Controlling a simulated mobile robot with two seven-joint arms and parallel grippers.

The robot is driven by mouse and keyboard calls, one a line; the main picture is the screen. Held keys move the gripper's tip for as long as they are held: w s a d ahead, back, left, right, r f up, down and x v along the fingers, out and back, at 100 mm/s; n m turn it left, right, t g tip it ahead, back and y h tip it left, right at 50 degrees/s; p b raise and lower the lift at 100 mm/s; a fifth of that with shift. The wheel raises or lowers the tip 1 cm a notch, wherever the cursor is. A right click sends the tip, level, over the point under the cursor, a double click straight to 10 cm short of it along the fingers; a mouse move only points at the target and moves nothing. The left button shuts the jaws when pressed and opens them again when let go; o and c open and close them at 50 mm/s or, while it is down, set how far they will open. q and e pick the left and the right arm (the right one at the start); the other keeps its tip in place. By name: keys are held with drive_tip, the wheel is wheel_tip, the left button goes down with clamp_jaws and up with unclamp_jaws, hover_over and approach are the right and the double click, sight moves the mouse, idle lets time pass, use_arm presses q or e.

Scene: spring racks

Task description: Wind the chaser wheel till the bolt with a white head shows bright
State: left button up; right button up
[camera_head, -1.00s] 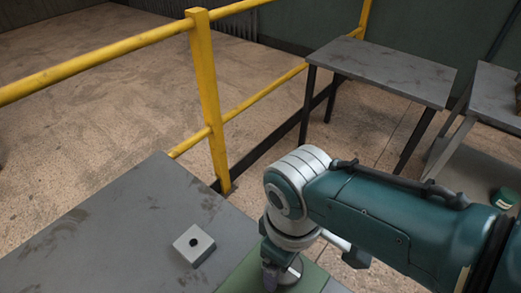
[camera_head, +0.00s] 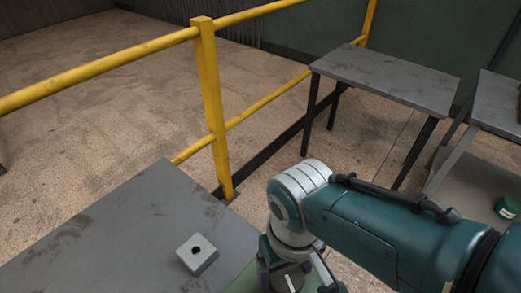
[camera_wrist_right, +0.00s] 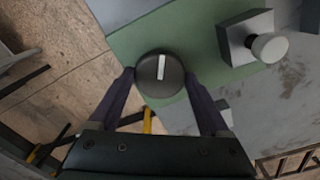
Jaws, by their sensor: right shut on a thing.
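The chaser wheel (camera_wrist_right: 160,75), a dark round knob with a white line across its top, sits on a green plate (camera_wrist_right: 140,40) in the right wrist view. The fingers of my right gripper (camera_wrist_right: 160,82) are on either side of it and shut on it. My left gripper is not in view.
A grey block with a dark hole (camera_head: 197,252) sits on the grey table (camera_head: 120,235) left of my arm. A yellow railing (camera_head: 212,110) runs behind the table. Two more grey tables stand at the right, with a green tin (camera_head: 509,207) low down there.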

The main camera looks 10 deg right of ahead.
sight(286, 275)
idle(0.3)
drive_tip(key=o, duration=1.2)
wheel_tip(286, 275, up, 10)
drive_tip(key=p, duration=0.6)
drive_tip(key=shift+f, duration=0.1)
